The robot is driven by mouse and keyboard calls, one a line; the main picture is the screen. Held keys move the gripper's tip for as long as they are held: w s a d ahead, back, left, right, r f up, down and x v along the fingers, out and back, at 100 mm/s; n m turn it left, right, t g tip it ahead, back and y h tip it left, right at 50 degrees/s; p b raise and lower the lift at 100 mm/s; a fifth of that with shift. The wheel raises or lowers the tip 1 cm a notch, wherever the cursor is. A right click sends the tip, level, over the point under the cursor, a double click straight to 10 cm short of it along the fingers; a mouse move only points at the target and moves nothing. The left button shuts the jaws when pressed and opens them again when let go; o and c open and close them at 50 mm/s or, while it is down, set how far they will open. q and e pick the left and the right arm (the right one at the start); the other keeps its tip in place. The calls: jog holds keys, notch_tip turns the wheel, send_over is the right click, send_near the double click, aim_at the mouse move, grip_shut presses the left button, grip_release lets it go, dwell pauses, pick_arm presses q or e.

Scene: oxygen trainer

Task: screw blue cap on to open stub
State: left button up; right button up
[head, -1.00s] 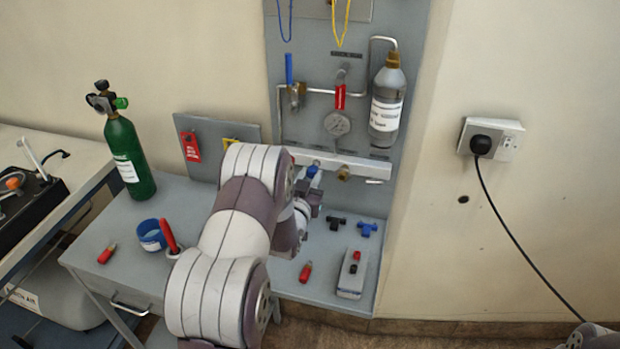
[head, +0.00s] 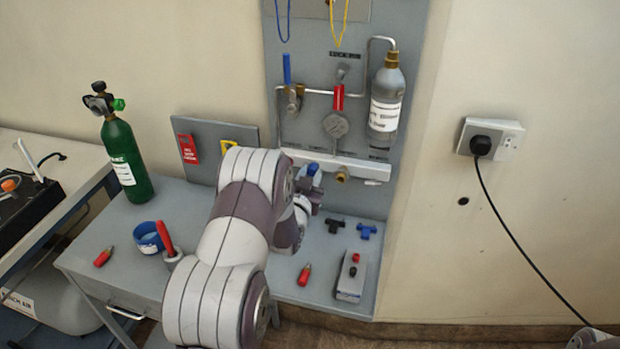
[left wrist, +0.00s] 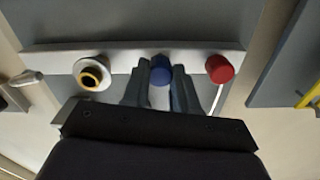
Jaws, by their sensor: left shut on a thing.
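A pale rail (head: 365,170) runs across the lower part of the grey wall panel. My left gripper (head: 312,177) is at this rail, left of a brass stub (head: 342,174). In the left wrist view, my left gripper (left wrist: 160,82) is shut on the blue cap (left wrist: 160,72), one finger on each side. The blue cap also shows in the head view (head: 313,168). The left wrist view shows the brass stub (left wrist: 92,75) open, with a pale collar, apart from the gripper. I cannot tell whether the blue cap touches a stub. My right gripper is not in view.
A red cap (left wrist: 219,69) sits on the rail beside the gripper. A black fitting (head: 334,225), a blue fitting (head: 366,231) and a grey box (head: 352,276) lie on the bench shelf. A green cylinder (head: 128,158) stands at left. A gauge (head: 335,125) hangs above the rail.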

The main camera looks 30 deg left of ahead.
pick_arm(q)
jog(key=shift+f+m, duration=0.15)
jog(key=shift+m, duration=0.65)
jog(key=shift+f+m+b, duration=0.1)
jog(key=shift+m+b, duration=0.65)
jog(key=shift+m, duration=1.05)
jog(key=shift+r, duration=0.2)
jog(key=shift+f+m+b, duration=0.2)
jog(key=shift+m+b, duration=0.65)
jog(key=shift+m, duration=0.85)
jog(key=shift+r, duration=0.2)
jog(key=shift+f+m+b, duration=0.25)
jog(key=shift+m+b, duration=0.5)
jog(key=shift+m, duration=0.25)
jog(key=shift+r+m, duration=0.1)
jog(key=shift+m, duration=0.5)
jog(key=shift+r+m, duration=0.15)
jog(key=shift+m, duration=0.15)
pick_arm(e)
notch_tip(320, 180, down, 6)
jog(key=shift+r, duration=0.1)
